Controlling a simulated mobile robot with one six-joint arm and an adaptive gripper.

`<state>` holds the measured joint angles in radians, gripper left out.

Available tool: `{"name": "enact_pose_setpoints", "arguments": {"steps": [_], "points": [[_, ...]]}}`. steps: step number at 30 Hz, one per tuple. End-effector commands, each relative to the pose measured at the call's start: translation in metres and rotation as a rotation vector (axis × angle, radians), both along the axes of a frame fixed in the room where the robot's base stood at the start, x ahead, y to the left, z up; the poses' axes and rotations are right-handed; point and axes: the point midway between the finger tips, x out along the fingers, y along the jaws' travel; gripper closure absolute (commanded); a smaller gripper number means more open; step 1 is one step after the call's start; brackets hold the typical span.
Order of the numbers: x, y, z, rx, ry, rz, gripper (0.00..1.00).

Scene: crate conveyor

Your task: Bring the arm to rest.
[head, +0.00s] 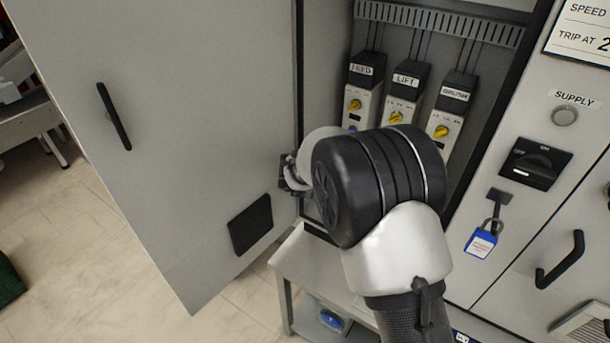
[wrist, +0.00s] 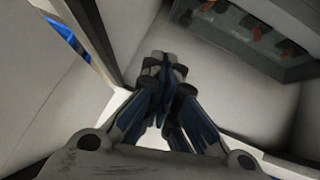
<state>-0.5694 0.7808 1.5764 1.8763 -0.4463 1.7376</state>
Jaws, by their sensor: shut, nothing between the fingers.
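My gripper (wrist: 166,68) is shut and empty in the wrist view, its fingertips together in front of the grey cabinet interior. In the head view my arm reaches up from the bottom. Its thick black joint hides most of the gripper, and only a dark part at the wrist's left side shows. The arm is in front of the open cabinet, between the open door (head: 180,120) and the supply panel (head: 575,150). I cannot tell the exact gap between gripper and cabinet.
Modules labelled FEED (head: 363,80), LIFT (head: 405,82) and BRUSH (head: 455,95) stand inside the cabinet. A blue padlock (head: 482,242) hangs below the black rotary switch (head: 535,163). A grey bench (head: 310,262) stands below the cabinet. Open floor (head: 90,270) lies at left.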

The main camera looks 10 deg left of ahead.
Motion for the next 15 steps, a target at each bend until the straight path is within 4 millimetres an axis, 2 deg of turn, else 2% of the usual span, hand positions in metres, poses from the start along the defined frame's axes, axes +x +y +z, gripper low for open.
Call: {"name": "enact_pose_setpoints", "arguments": {"steps": [1,6,11,15], "points": [[-0.009,0.004,0.014,0.000,-0.001,0.003,1.00],[-0.035,0.012,0.042,0.000,0.000,0.001,1.00],[-0.052,0.017,0.060,0.000,0.000,0.000,1.00],[-0.061,0.020,0.068,0.000,0.001,0.000,1.00]]}}
